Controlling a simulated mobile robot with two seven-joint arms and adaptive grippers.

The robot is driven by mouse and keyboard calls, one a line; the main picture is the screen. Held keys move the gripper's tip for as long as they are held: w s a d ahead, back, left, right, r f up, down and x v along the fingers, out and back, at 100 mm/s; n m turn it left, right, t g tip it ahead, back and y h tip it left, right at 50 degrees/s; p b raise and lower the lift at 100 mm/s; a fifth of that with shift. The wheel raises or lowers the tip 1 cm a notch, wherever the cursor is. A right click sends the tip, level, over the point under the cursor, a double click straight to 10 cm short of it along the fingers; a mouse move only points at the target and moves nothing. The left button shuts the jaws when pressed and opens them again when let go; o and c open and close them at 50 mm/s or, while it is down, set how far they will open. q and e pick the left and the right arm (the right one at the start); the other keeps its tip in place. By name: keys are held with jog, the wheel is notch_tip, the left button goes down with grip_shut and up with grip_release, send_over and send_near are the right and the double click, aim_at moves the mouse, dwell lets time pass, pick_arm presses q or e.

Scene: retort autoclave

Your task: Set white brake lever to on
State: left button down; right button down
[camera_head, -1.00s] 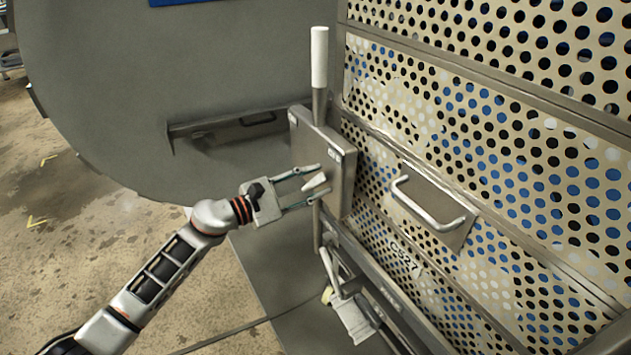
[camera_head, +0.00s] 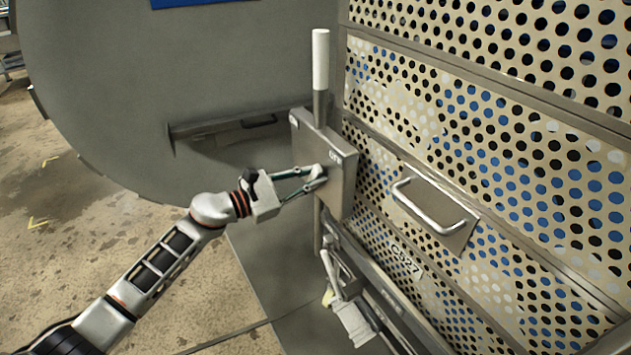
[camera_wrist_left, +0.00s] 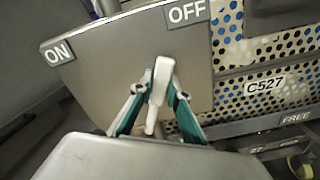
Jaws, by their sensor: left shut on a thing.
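The white brake lever (camera_head: 318,171) is a small white handle on the front of a grey metal box (camera_head: 339,190). In the left wrist view the lever (camera_wrist_left: 159,92) stands between an ON label (camera_wrist_left: 58,53) at the left and an OFF label (camera_wrist_left: 187,12) at the upper right. It sits nearer the OFF side than the ON label. My left gripper (camera_head: 314,179) is shut on the lever, its two fingers on either side of it. The fingers partly hide the lever in the head view. My right gripper is not in view.
A post with a white grip (camera_head: 320,60) rises behind the box. A perforated crate wall with a metal handle (camera_head: 433,205) stands close on the right. A white pipe piece (camera_head: 353,322) lies below.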

pick_arm(q)
jog(key=c, duration=1.9)
grip_release()
jog(key=shift+a, duration=0.15)
jog(key=v, duration=1.2)
